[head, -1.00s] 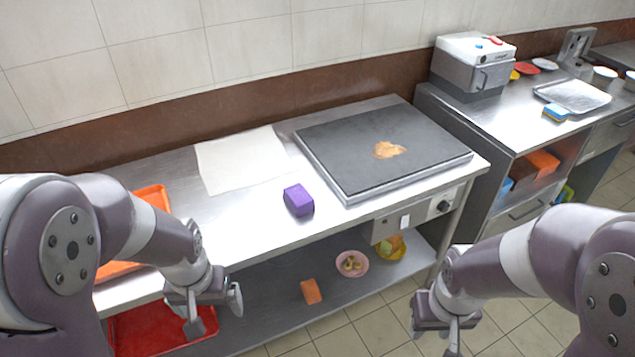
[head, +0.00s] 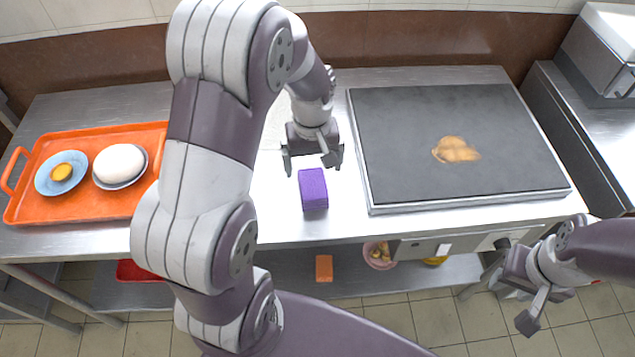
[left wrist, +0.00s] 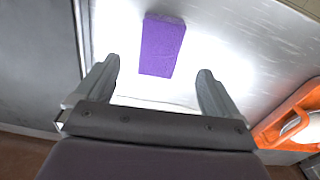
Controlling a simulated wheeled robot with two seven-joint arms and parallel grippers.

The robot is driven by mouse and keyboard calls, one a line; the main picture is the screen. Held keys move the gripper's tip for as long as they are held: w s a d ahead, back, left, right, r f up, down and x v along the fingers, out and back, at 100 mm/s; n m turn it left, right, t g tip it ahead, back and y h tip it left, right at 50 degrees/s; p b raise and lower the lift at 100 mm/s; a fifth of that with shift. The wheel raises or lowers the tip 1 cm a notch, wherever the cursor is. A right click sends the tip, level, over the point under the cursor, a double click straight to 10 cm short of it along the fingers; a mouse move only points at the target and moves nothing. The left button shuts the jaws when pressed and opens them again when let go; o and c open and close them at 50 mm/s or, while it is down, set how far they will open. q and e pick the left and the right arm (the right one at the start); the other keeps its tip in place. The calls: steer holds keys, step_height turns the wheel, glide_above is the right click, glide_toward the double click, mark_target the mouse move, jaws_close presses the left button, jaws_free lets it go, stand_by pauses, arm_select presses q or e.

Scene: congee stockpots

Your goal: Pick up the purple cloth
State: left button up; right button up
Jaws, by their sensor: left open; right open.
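The purple cloth (head: 313,189) is a small block-like piece lying on the steel counter, just left of the griddle. My left gripper (head: 314,167) is open above the counter, just behind the cloth in the head view. In the left wrist view the cloth (left wrist: 162,46) lies beyond the two spread fingertips (left wrist: 156,80), between their lines, with nothing between the fingers. My right gripper (head: 507,303) is open and empty, low at the right in front of the counter.
The dark griddle (head: 400,130) with a brown food patch (head: 456,150) stands right of the cloth. An orange tray (head: 95,211) with a blue plate (head: 43,184) and a bowl is at left. Orange (head: 324,268) and pink items sit on the lower shelf.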

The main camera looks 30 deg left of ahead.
mark_target(313, 182)
arm_select(q)
steer(key=f, duration=0.1)
steer(key=w+f, duration=0.1)
steer(key=f, duration=0.1)
steer(key=shift+d, duration=0.1)
steer(key=f, duration=0.5)
steer(key=shift+s+a, duration=0.25)
steer(key=shift+s, duration=0.15)
steer(key=shift+w+f, duration=0.15)
steer(key=shift+w, duration=0.05)
steer(key=c, duration=1.1)
